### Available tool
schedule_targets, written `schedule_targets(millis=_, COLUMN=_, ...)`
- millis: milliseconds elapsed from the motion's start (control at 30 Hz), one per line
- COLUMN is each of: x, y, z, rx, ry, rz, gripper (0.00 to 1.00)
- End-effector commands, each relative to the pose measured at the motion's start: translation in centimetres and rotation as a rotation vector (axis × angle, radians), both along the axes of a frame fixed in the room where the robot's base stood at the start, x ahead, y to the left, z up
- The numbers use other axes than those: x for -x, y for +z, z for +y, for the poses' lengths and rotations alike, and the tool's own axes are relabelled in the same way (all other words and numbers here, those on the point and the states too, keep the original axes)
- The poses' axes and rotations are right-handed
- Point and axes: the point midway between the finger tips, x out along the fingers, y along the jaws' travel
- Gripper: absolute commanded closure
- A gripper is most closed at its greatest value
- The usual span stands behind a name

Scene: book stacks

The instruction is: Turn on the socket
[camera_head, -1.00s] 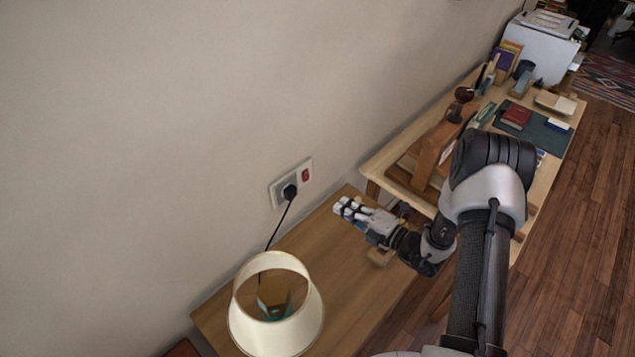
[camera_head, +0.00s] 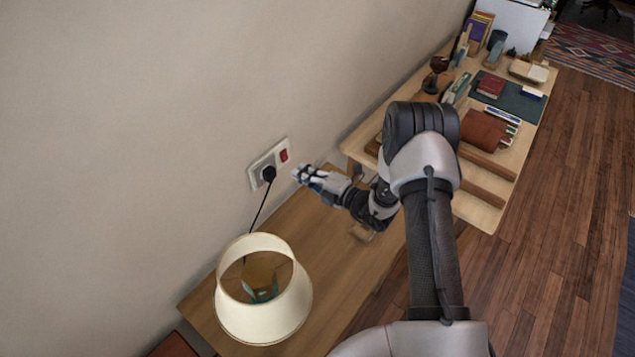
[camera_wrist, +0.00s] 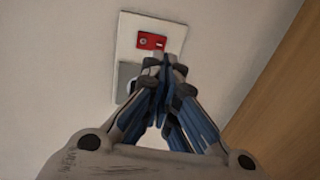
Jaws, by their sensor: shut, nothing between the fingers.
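The wall socket (camera_head: 254,176) is a pale plate on the beige wall, with a red switch (camera_head: 284,155) at its right end and a black plug (camera_head: 268,173) in it. A dark cord runs from the plug down toward the lamp. In the wrist view the plate (camera_wrist: 124,45) stands ahead, with the red switch (camera_wrist: 151,41) just beyond the fingertips. My gripper (camera_head: 300,174) is shut and empty, a short way right of the socket. In the wrist view its fingertips (camera_wrist: 165,66) overlap the lower part of the plate and hide most of the plug. I cannot tell whether they touch.
A lamp with a cream shade (camera_head: 232,315) stands on the wooden side table (camera_head: 345,262) below the socket. A longer desk (camera_head: 480,212) with books and a green mat (camera_head: 522,104) stands to the right. Wooden floor (camera_head: 560,200) lies open at the right.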

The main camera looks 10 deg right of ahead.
Motion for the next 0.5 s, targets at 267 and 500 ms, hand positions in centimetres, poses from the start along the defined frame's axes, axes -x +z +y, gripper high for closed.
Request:
schedule_targets(millis=267, x=-2.9, y=-0.6, z=3.0, rx=0.000, ry=0.001, rz=-0.001, gripper=1.00)
schedule_targets(millis=500, x=-3.5, y=-0.6, z=3.5, rx=0.000, ry=-0.001, rz=0.001, gripper=1.00)
